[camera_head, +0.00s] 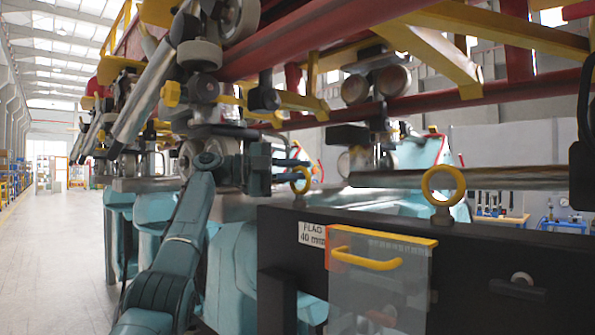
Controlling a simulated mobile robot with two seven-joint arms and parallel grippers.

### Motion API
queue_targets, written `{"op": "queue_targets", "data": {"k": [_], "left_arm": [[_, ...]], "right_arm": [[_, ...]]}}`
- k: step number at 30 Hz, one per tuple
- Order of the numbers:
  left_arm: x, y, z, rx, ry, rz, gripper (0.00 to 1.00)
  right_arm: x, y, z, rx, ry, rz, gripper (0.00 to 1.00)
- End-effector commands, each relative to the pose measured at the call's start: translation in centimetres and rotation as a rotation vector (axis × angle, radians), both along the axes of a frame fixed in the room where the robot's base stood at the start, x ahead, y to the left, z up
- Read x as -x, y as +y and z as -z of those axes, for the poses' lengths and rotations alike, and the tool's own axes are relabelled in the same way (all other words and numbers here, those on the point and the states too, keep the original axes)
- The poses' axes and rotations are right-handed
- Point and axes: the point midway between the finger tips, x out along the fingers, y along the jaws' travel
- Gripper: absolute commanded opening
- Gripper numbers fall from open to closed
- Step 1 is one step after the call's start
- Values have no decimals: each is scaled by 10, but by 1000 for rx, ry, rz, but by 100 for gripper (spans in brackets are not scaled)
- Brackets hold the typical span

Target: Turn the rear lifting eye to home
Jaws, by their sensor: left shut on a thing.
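Two yellow ring-shaped lifting eyes stand on the dark block. The smaller one (301,187) is at its left end, partly covered by my fingers. The larger one (443,185) stands further right, its ring open toward me. My left arm rises from the bottom left, and its gripper (297,171) reaches right to the smaller eye. Its dark fingers are shut on that eye's ring. The exact finger contact is small and hard to see. My right gripper does not show.
The dark block (500,245) carries a "FLAG 40 mm" label (312,234) and a clear guard with a yellow handle (366,259). Red and yellow train framework with wheels (354,88) hangs low above. A metal rail (400,179) runs behind the eyes. Open floor (55,260) lies left.

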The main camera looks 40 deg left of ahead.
Motion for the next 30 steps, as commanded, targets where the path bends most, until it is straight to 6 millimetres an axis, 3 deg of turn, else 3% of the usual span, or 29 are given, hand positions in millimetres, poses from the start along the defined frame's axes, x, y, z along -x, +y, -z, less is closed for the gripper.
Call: {"op": "queue_targets", "data": {"k": [8, 9, 15, 30], "left_arm": [[2, 2, -7, 7, -19, -6, 0], [2, 2, -7, 7, -19, -6, 17], [1, 1, -5, 6, -14, -6, 33], [-1, -4, -2, 4, -7, -2, 34]], "right_arm": [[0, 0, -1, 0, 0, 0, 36], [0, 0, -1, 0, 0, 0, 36], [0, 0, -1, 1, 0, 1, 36], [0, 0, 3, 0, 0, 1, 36]]}}
